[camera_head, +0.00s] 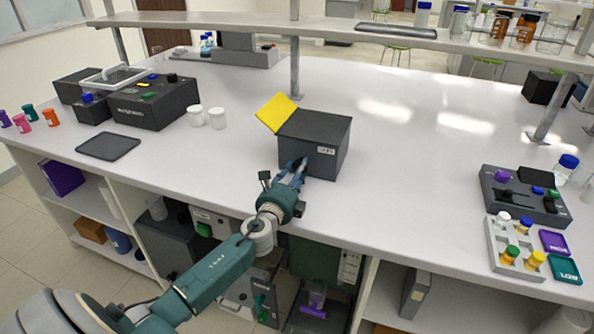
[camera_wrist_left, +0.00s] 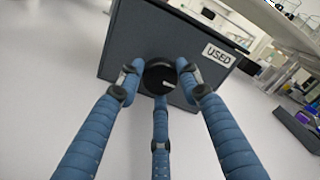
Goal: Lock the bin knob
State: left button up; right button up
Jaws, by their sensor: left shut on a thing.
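The bin is a dark grey box (camera_head: 325,130) on the white bench, with a yellow lid or panel (camera_head: 276,112) tilted up at its left side. Its front carries a "USED" label (camera_wrist_left: 219,54). The black round knob (camera_wrist_left: 160,76) with a white mark sits on that front face; in the head view the gripper hides it. My left gripper (camera_head: 296,165) reaches the bin's front from below. In the left wrist view its three blue fingers (camera_wrist_left: 161,82) close around the knob, one on each side and one below. My right gripper is not in view.
A black device (camera_head: 152,103) and two white jars (camera_head: 206,118) stand to the left, with a dark flat pad (camera_head: 108,147) in front. A dark control box (camera_head: 525,195) and a white vial rack (camera_head: 516,250) stand at the right. Bench between is clear.

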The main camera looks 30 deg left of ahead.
pick_arm(q)
jog(key=shift+d+f, duration=0.25)
jog(key=o, duration=1.1)
jog(key=shift+c, duration=0.2)
jog(key=shift+o, duration=0.4)
jog(key=shift+r, duration=0.1)
jog(key=shift+s, duration=0.4)
jog(key=v, duration=1.1)
jog(key=shift+d, duration=0.1)
jog(key=shift+s, duration=0.1)
